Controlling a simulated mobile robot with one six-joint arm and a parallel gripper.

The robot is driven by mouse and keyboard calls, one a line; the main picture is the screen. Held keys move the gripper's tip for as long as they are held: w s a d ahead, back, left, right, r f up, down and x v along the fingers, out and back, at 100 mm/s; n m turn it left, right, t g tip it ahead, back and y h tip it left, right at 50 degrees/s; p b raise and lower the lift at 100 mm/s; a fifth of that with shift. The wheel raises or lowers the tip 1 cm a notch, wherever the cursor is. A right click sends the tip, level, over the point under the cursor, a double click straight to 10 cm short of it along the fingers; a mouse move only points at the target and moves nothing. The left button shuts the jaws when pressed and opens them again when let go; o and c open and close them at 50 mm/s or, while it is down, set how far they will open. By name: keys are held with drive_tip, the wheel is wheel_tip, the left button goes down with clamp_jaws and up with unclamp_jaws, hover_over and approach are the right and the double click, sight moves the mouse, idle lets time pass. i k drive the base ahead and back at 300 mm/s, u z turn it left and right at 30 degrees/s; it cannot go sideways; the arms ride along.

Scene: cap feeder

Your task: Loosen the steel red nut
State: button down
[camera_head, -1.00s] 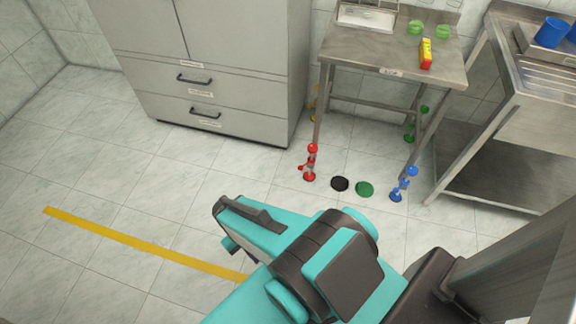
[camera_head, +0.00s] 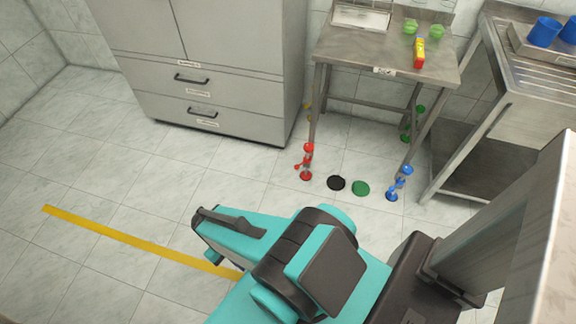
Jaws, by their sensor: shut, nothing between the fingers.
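The small steel table (camera_head: 340,48) stands at the upper right, on legs with coloured lower parts. The red leg foot (camera_head: 306,175) is at its front left leg, with red pieces above it. The red nut (camera_head: 308,148) seems to be the upper red piece on that leg, but it is too small to tell nut from foot clearly. My teal and black arm fills the lower middle, apart from the red leg in the picture. I cannot make out gripper fingers.
A blue leg foot (camera_head: 392,196) is at the front right leg. A black disc (camera_head: 336,183) and a green disc (camera_head: 361,188) lie on the floor between. A grey cabinet (camera_head: 230,60) stands left, a steel sink bench (camera_head: 520,110) right. Floor left of the red leg is clear.

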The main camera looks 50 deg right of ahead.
sight(296, 167)
drive_tip(key=z, duration=0.05)
drive_tip(key=i, duration=1)
drive_tip(key=u, duration=0.15)
drive_tip(key=k, duration=0.9)
drive_tip(key=z, duration=0.2)
drive_tip(key=i, duration=0.65)
drive_tip(key=u, duration=0.05)
